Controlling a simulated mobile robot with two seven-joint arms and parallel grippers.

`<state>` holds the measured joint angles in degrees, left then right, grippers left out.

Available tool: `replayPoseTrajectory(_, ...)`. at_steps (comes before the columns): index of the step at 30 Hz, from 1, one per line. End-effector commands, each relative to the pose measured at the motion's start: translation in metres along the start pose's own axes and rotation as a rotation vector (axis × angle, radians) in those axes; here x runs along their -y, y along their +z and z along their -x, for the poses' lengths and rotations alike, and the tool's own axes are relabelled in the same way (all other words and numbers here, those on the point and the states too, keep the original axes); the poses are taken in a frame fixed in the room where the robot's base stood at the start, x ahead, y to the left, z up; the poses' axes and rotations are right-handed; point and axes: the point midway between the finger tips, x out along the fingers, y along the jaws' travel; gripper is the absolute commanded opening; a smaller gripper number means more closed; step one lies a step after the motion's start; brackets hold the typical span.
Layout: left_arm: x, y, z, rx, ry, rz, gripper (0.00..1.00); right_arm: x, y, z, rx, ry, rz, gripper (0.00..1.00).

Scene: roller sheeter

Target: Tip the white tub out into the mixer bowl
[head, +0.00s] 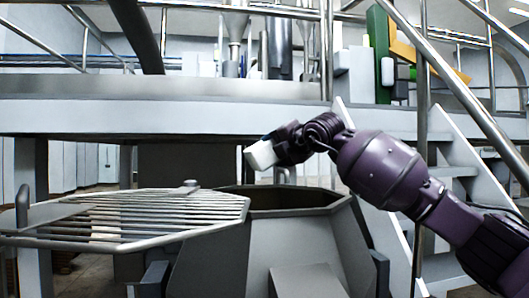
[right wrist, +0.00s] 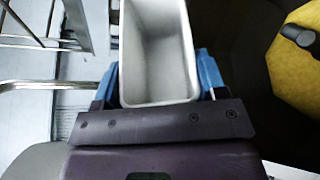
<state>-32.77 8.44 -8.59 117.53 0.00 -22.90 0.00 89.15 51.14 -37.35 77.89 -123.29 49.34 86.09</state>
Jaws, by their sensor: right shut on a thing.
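The white tub (head: 261,155) is in my right gripper (head: 282,147), held above the mixer bowl (head: 300,236) and tilted in the head view. In the right wrist view the tub (right wrist: 160,50) sits between the blue fingers of the right gripper (right wrist: 157,82). Its inside looks smooth and pale; I cannot tell whether anything lies in it. The mixer bowl (right wrist: 252,50) shows dark at the right of that view, with a yellow mass (right wrist: 292,70) inside. In the head view the bowl is open at the top and its bottom is hidden. My left gripper is not in view.
A barred metal grate (head: 150,215) stands open to the left of the bowl. A raised platform edge (head: 200,115) runs behind it. Metal stairs (head: 450,170) with handrails rise at the right, behind my right arm. There is open air above the bowl.

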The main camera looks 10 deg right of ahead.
Motion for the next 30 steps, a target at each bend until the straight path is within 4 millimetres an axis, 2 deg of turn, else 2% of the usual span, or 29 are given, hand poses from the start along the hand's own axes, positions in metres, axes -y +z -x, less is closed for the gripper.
replayPoseTrajectory(8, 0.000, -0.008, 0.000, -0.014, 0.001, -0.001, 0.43, -0.002, 0.013, 0.004, 0.060, -0.056, 0.053, 0.31)
replayPoseTrajectory(18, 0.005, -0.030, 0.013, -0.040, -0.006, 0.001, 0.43, -0.025, 0.015, 0.007, 0.057, -0.208, 0.398, 0.31)
replayPoseTrajectory(25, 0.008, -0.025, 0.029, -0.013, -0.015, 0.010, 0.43, -0.031, 0.015, 0.006, 0.051, -0.304, 0.605, 0.31)
replayPoseTrajectory(30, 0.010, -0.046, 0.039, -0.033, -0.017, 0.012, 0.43, -0.034, 0.014, 0.004, 0.047, -0.350, 0.705, 0.31)
